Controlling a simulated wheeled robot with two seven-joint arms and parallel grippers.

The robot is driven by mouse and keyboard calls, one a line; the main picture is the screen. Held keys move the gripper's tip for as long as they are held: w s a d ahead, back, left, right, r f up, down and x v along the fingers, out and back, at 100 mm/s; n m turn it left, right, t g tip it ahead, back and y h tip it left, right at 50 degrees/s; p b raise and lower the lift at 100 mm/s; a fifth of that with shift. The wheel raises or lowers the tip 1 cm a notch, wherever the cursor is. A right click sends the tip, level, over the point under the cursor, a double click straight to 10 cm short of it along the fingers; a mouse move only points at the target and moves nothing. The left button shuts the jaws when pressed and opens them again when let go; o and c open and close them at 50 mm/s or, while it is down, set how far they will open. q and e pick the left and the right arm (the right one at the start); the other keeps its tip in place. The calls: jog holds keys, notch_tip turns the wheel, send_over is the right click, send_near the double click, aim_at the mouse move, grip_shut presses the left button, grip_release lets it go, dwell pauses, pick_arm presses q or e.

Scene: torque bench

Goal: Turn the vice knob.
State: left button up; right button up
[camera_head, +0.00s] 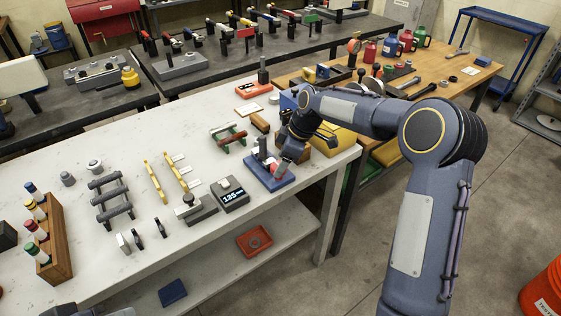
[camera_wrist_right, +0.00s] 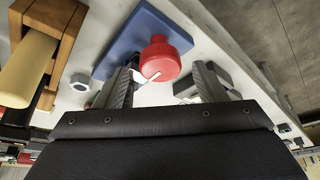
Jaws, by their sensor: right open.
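The vice has a blue base (camera_head: 270,179) and stands near the right end of the white bench. Its red knob (camera_head: 277,168) is partly covered by my right gripper (camera_head: 283,160) in the head view. In the right wrist view the knob (camera_wrist_right: 164,60) is a red cylinder with a white line, above the blue base (camera_wrist_right: 132,32). My right gripper (camera_wrist_right: 165,84) is open, with one finger to each side of the knob's lower part. I cannot tell whether either finger touches it. My left gripper is not clearly seen.
A digital readout box (camera_head: 230,193) stands left of the vice. A rack with green and red bars (camera_head: 228,138) lies behind it. A wooden block with a yellow handle (camera_wrist_right: 25,66) is close to my right gripper. The bench (camera_head: 130,275) has a front edge close by.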

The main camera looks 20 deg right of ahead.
jog(key=shift+w+a+f, duration=0.1)
jog(key=shift+a+f, duration=0.15)
jog(key=shift+f, duration=0.4)
jog(key=c, duration=1)
jog(key=shift+o, duration=0.2)
jog(key=shift+m, duration=0.3)
